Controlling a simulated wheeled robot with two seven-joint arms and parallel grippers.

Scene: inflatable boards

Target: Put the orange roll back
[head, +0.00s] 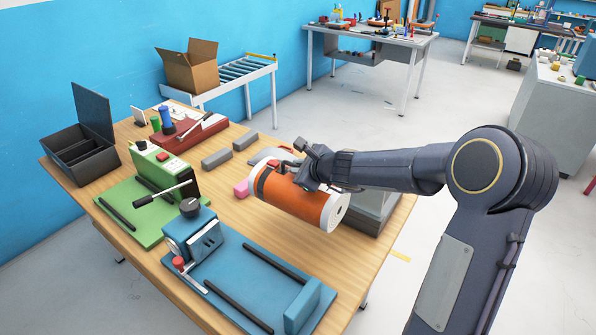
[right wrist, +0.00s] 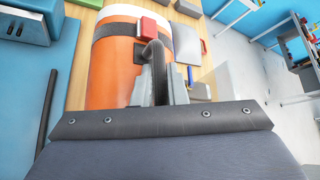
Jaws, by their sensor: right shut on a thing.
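The orange roll (head: 296,205) is a thick cylinder with white ends, a dark strap and a small red block near its far end. In the head view it lies on its side at the right part of the wooden table. My right gripper (head: 306,176) comes from the right and is shut on the roll's dark handle. In the right wrist view the roll (right wrist: 112,75) fills the upper middle, with the handle (right wrist: 155,62) between the fingers. I cannot tell whether the roll touches the table. My left gripper is not in view.
A blue board machine (head: 240,275) and a green one (head: 145,210) stand to the left of the roll. A grey box (head: 372,212) sits beside it on the right.

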